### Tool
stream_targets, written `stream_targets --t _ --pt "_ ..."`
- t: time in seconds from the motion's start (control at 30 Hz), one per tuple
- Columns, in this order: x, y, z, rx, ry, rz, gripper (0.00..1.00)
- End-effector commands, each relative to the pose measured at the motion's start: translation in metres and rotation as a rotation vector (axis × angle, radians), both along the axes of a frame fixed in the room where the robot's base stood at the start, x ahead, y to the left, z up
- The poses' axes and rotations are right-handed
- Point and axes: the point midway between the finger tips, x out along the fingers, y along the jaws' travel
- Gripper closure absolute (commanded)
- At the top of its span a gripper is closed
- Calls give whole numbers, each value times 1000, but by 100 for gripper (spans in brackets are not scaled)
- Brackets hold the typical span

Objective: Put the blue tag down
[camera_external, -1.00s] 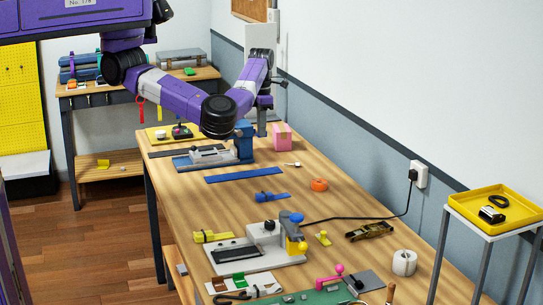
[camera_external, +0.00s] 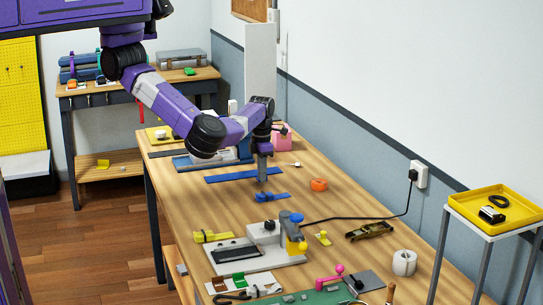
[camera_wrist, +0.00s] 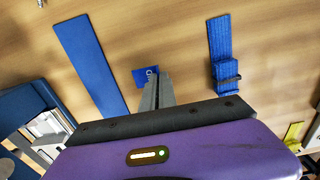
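The blue tag (camera_wrist: 144,72), a small piece with pale lettering, shows at the fingertips of my gripper (camera_wrist: 155,82) in the wrist view. The two grey fingers are close together, and the tag sticks out beyond them to the left. They appear shut on its edge. In the external view my gripper (camera_external: 262,184) points down over the workbench (camera_external: 215,220), just behind a blue strap with a buckle. The tag cannot be made out clearly there. I cannot tell whether it touches the wood.
The blue buckled strap (camera_external: 273,197) lies right of the tag in the wrist view (camera_wrist: 220,38). A plain blue strip (camera_external: 232,175) lies to its left (camera_wrist: 88,62). An orange roll (camera_external: 319,184) and a grey-based clamp device (camera_external: 262,250) are nearby. Bare wood surrounds the tag.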

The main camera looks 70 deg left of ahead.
Motion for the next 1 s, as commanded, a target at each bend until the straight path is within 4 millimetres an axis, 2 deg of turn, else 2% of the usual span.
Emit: stream_targets --t 0.1,0.47,0.5,0.6,1.0 --pt "0 0 -13 0 1 -1 100" --pt "0 0 -18 0 0 0 100" --pt "0 0 -18 0 0 0 96" --pt "0 0 -17 -1 0 0 77" --pt "0 0 -11 -1 0 0 76"
